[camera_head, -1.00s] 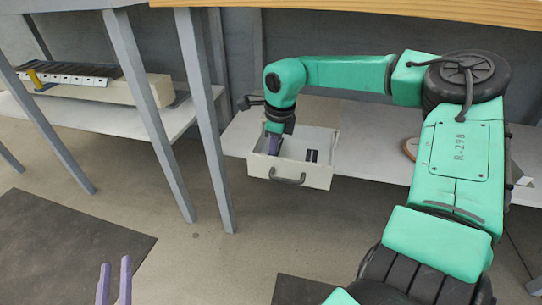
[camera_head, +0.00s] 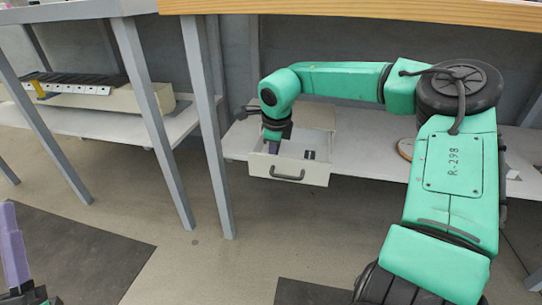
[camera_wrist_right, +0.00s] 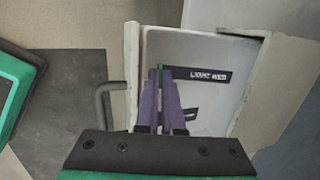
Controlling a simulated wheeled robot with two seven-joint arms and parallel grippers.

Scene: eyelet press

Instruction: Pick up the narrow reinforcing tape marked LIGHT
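My right gripper (camera_head: 274,148) points down into an open cream drawer (camera_head: 315,174). In the right wrist view the purple fingers (camera_wrist_right: 161,80) are close together, with a thin green sliver between their tips. I cannot tell whether they grip it. A black strip (camera_wrist_right: 208,74) with white lettering that seems to begin with LIGHT lies just right of the fingertips. A second, smaller dark label (camera_wrist_right: 192,114) is partly hidden by the fingers. The tape itself is not clearly made out. My left gripper (camera_head: 14,245) shows only partly at the lower left edge, away from the drawer.
The drawer's handle (camera_head: 287,177) faces the front. The drawer is on a low white shelf (camera_head: 365,160) under a wooden-edged bench (camera_head: 370,12). A grey leg (camera_head: 205,125) stands left of it. A rack with dark slots (camera_head: 85,85) sits on the left shelf.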

